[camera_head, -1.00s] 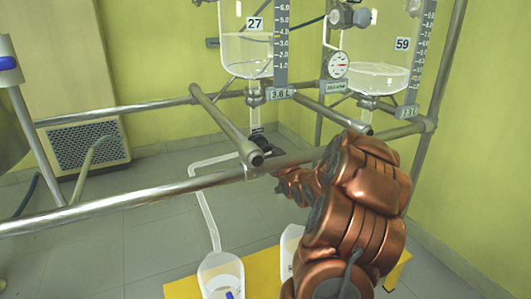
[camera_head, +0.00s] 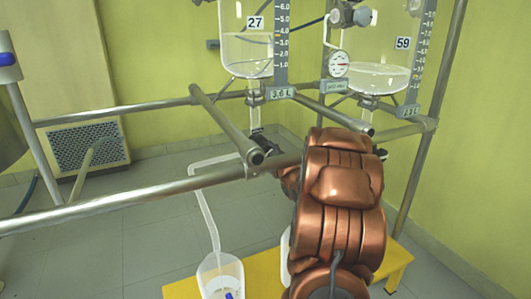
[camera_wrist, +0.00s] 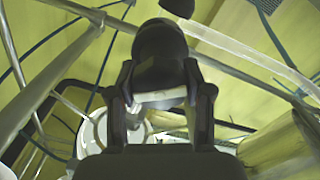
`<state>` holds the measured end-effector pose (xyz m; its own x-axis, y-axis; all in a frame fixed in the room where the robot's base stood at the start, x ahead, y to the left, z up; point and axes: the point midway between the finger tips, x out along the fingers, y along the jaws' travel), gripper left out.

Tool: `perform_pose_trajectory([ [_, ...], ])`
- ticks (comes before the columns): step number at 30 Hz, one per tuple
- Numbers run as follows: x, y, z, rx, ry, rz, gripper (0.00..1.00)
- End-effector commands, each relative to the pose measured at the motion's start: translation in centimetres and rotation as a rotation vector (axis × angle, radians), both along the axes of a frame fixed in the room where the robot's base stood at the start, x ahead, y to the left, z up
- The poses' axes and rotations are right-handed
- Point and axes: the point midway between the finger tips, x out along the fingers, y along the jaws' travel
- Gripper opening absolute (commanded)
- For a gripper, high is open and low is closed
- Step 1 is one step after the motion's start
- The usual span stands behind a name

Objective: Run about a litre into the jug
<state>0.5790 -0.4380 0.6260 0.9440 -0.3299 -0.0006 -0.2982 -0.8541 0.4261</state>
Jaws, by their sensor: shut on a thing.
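Glass vessel 27 (camera_head: 246,48) holds clear liquid, and its display (camera_head: 280,92) seems to read 3.6 L. A pale outlet tube (camera_head: 207,213) runs from below it down to a clear jug (camera_head: 221,277) at the bottom of the head view. The jug seems to hold some liquid; its level is hard to read. A second jug is mostly hidden behind my arm. In the wrist view my gripper (camera_wrist: 160,105) is shut on a rounded black handle (camera_wrist: 160,50). In the head view my arm hides the gripper, so which valve the handle belongs to is unclear.
Vessel 59 (camera_head: 375,78) hangs at the right beside a round gauge (camera_head: 338,64). Metal rails (camera_head: 130,203) cross in front of the vessels. A yellow stand (camera_head: 262,268) is under the jugs. Open floor lies at the left.

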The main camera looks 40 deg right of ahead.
Motion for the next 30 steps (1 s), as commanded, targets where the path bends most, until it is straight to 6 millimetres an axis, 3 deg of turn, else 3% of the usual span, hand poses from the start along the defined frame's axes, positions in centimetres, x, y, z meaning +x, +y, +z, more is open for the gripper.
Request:
perform_pose_trajectory([
  [6,0.0,0.0,0.0,0.001,-0.001,0.0,0.15],
  [7,0.0,0.0,0.0,0.001,-0.001,0.0,0.52],
  [14,0.0,0.0,0.0,0.001,-0.001,0.0,0.76],
  [25,-0.2,0.1,0.0,0.001,-0.001,0.0,0.76],
  [30,-1.6,0.5,0.1,0.001,-0.002,-0.001,0.76],
])
